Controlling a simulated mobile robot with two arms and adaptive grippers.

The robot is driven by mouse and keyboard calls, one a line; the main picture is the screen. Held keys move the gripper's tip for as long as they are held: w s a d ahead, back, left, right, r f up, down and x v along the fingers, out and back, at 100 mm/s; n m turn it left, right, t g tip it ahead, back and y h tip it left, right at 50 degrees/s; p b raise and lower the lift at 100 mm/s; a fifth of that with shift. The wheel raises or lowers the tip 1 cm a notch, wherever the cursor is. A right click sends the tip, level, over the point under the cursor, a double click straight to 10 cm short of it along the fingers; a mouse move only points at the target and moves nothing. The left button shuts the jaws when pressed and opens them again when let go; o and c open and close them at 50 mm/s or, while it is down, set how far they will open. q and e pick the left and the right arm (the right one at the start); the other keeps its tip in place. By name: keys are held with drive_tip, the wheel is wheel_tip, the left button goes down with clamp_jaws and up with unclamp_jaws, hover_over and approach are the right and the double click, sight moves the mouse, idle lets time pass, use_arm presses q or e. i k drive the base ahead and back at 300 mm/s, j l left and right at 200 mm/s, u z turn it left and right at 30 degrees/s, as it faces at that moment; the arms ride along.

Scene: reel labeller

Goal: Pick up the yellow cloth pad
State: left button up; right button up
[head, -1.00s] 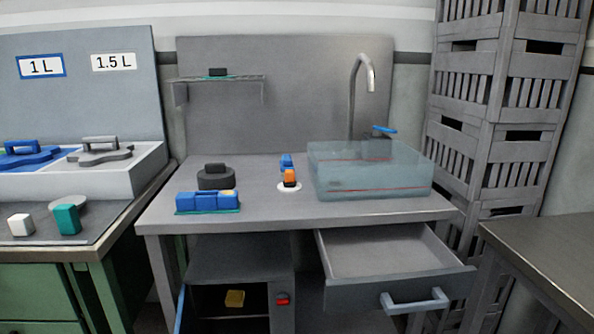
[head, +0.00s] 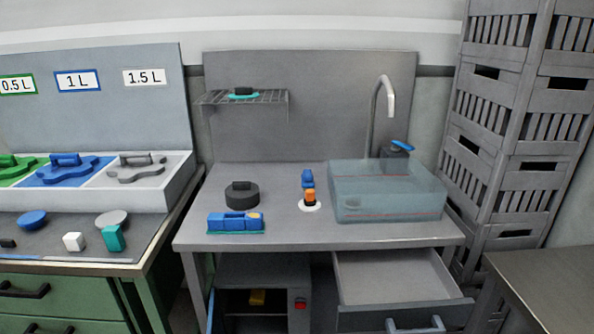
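Neither of my grippers is in view.
The table (head: 300,238) holds a translucent basin (head: 390,205), a blue block (head: 234,223), a dark round piece (head: 241,197) and an orange-topped item (head: 310,197). An open drawer (head: 390,285) juts out right of the cabinet. Grey crates (head: 520,140) stand at right.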

sight(257, 297)
drive_tip(key=i+j+z, duration=0.15)
drive_tip(key=j, duration=0.95)
drive_tip(key=j+z, duration=0.15)
drive_tip(key=j, duration=1)
drive_tip(key=i, duration=0.05)
